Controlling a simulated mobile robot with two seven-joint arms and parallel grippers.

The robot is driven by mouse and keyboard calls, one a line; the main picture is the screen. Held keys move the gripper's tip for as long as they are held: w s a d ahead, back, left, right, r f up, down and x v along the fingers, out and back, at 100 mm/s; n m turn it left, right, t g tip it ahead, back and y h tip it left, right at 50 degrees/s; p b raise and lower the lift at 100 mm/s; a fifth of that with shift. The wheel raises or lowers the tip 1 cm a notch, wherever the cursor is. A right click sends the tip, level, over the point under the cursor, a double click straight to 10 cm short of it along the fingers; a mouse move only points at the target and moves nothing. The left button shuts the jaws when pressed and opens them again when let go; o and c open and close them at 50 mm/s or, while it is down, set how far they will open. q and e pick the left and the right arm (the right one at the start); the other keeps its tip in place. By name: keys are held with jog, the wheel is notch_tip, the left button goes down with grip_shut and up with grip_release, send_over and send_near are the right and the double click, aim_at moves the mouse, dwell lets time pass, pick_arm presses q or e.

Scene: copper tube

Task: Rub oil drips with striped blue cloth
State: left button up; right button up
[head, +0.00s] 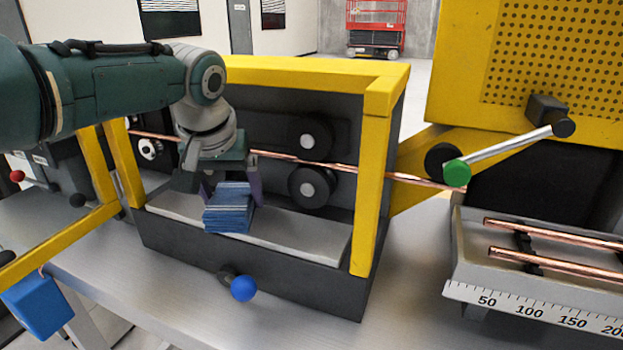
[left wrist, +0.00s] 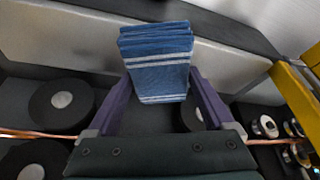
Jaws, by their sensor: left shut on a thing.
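The striped blue cloth (head: 228,208) is a folded blue pad with pale stripes. My left gripper (head: 230,200) is shut on it, with one purple finger on each side. The cloth is at the light grey tray strip (head: 300,238) inside the yellow-framed machine; I cannot tell whether it touches the strip. The left wrist view shows the cloth (left wrist: 158,65) between the fingers of the left gripper (left wrist: 160,95). No oil drips can be made out; any under the cloth or arm are hidden. My right gripper is not in view.
A copper tube (head: 275,154) runs past black rollers (head: 314,187) behind the cloth. The yellow frame (head: 375,190) borders the opening on the right and top. A blue-knobbed lever (head: 243,288) sticks out in front. More copper tubes (head: 555,262) lie in a ruled tray at right.

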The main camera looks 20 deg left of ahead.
pick_arm(q)
jog(key=shift+w+a+f+b, duration=0.15)
jog(key=shift+a+b, duration=0.3)
jog(key=shift+a, duration=0.8)
jog(key=shift+a+f+b, duration=0.1)
jog(key=shift+a+b, duration=0.75)
jog(key=shift+a, duration=0.45)
jog(key=shift+a+r, duration=0.2)
jog(key=shift+a, duration=0.35)
jog(key=shift+r, duration=0.1)
notch_tip(320, 180, up, 6)
jog(key=p, duration=0.5)
jog(key=shift+d+p, duration=0.1)
jog(key=shift+p, duration=0.25)
jog(key=shift+w, duration=0.1)
notch_tip(320, 180, up, 3)
jog(key=p, duration=0.3)
